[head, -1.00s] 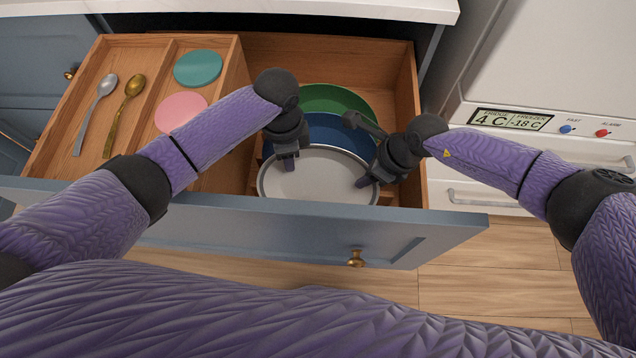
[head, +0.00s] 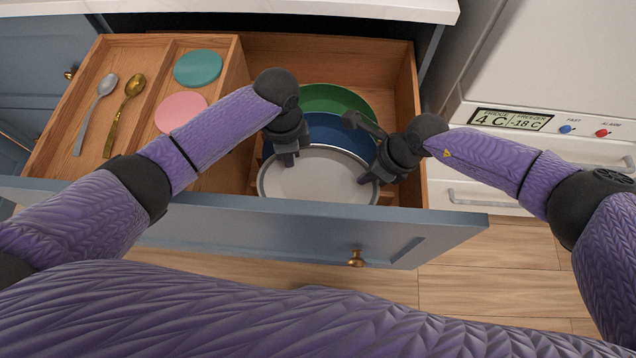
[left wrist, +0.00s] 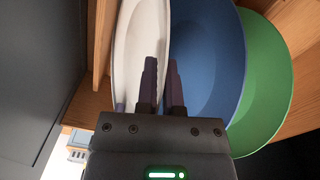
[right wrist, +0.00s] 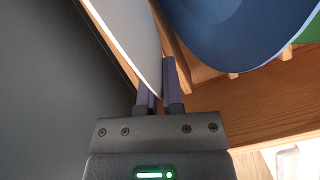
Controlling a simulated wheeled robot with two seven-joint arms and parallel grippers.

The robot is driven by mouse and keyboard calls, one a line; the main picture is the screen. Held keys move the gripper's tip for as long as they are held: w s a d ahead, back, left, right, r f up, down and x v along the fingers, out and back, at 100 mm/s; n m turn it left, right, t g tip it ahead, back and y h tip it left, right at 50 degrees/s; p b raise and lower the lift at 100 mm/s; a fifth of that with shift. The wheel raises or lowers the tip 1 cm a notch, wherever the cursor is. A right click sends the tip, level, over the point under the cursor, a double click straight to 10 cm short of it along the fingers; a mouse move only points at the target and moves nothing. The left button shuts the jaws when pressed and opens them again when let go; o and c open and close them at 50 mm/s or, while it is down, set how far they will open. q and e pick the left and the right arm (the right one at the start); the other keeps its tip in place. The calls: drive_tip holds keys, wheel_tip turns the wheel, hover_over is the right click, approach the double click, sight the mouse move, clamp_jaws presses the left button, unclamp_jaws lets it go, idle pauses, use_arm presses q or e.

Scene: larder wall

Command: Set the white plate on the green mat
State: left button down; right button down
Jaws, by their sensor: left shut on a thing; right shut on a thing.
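The white plate (head: 318,180) stands on edge, tilted, at the front of the open drawer, close behind the drawer front. My left gripper (head: 289,158) is shut on its upper left rim; in the left wrist view the fingers (left wrist: 162,85) straddle the white plate's edge (left wrist: 138,45). My right gripper (head: 367,179) is shut on its right rim; in the right wrist view the fingers (right wrist: 160,88) close around the edge of the white plate (right wrist: 128,28). The plate's lower part is hidden by the drawer front. I see no green mat in these views.
A blue plate (head: 325,130) and a green plate (head: 325,94) stand right behind the white plate. The drawer front (head: 300,225) rises before it. Left in the drawer are a teal disc (head: 198,68), a pink disc (head: 181,110) and two spoons (head: 124,115). A white fridge (head: 560,60) stands right.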

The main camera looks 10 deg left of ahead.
use_arm(q)
drive_tip(key=shift+r, duration=0.15)
use_arm(e)
drive_tip(key=shift+r, duration=0.15)
idle(0.5)
